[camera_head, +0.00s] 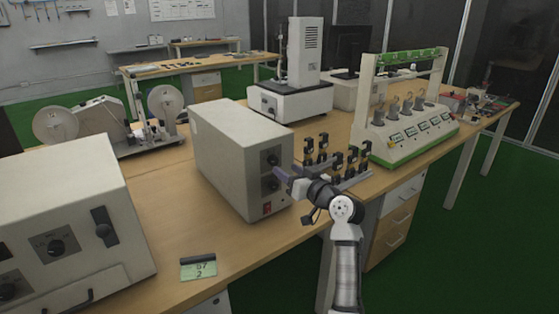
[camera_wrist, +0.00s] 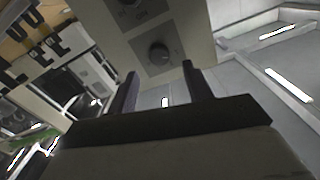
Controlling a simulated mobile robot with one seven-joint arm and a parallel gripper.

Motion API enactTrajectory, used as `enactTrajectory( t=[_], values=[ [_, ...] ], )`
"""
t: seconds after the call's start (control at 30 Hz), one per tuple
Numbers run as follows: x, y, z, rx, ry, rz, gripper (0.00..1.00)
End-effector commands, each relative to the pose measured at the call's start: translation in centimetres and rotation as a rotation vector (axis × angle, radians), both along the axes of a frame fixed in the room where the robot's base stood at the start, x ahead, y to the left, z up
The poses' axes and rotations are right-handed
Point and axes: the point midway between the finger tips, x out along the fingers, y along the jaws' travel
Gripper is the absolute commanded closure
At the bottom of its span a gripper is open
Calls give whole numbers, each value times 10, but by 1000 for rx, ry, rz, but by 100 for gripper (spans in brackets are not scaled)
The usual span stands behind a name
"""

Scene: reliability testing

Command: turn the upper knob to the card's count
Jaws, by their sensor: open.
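The grey box (camera_head: 222,160) on the bench has a front panel with an upper knob (camera_head: 272,158) and a lower knob (camera_head: 273,184), both dark. A red switch (camera_head: 267,208) is below them. My gripper (camera_head: 282,173) is close in front of this panel, near the knobs. In the wrist view, upside down, its open fingers (camera_wrist: 159,70) point at a round dark knob (camera_wrist: 159,54) near the box's edge, apparently the upper one. The knob is between the fingertips in the picture; contact cannot be told. The green-white card (camera_head: 198,268) appears to read "57" above "2".
Another control box (camera_head: 70,215) with knobs stands at the left front. Small black mounts (camera_head: 338,160) stand just right of my gripper. A white-green apparatus (camera_head: 410,125) is further right. Bare bench lies around the card.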

Motion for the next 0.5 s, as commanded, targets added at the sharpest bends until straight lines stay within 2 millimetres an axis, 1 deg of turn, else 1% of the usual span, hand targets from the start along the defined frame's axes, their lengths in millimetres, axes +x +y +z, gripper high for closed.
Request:
enactTrajectory(
  t=[0.03, 0.2, 0.33, 0.5],
  values=[
    [9, 6, 4, 0, 1, 1, 50],
    [29, 21, 3, 0, 0, 1, 50],
    [38, 28, 1, 1, 1, 0, 50],
    [41, 30, 0, 0, -1, -1, 50]
  ],
)
